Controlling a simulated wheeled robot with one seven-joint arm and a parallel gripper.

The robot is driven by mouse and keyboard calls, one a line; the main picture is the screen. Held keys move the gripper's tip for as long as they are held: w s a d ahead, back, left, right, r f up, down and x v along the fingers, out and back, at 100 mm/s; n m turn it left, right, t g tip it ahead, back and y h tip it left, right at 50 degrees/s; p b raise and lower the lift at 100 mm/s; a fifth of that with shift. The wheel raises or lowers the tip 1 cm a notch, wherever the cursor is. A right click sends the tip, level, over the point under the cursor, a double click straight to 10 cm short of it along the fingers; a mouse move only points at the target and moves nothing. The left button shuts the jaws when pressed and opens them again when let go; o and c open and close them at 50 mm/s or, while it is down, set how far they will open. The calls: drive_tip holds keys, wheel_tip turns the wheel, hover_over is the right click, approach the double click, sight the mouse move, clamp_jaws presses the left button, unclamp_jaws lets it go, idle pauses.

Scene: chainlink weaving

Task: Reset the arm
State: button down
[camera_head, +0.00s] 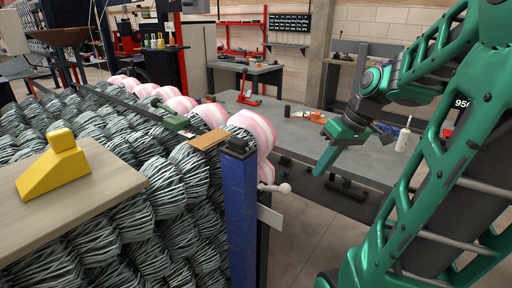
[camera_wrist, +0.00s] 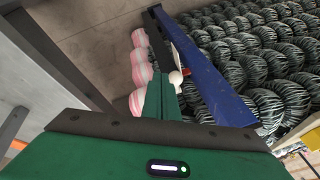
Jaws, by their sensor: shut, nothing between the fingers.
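My green gripper (camera_head: 328,160) hangs in the air to the right of the blue post in the head view, over the front of the grey table. Its fingers point down and to the left and are shut with nothing between them. In the wrist view the shut fingers (camera_wrist: 162,98) reach up from the green gripper body, with the white ball-ended handle beside their tips. My green arm fills the right side of the head view and is bent at the wrist.
A blue post (camera_head: 241,215) with a white ball-ended lever (camera_head: 283,188) stands left of my gripper. Wire coils (camera_head: 190,175) and pink-striped rolls (camera_head: 255,135) lie behind it. A grey table (camera_head: 300,130) holds a white bottle (camera_head: 404,138). A yellow block (camera_head: 55,165) sits on a wooden board.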

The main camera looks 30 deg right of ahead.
drive_tip(key=s+a+f+m+g+h, duration=0.1)
drive_tip(key=s+a+f+m+g, duration=0.1)
drive_tip(key=s, duration=0.4)
drive_tip(key=s+a+f+m+g+h, duration=0.1)
drive_tip(key=s+a+f+m, duration=0.1)
drive_tip(key=s+a, duration=0.3)
drive_tip(key=shift+s+f+m+g, duration=0.35)
drive_tip(key=shift+s+m+g, duration=0.1)
drive_tip(key=shift+m, duration=0.35)
drive_tip(key=shift+a, duration=0.1)
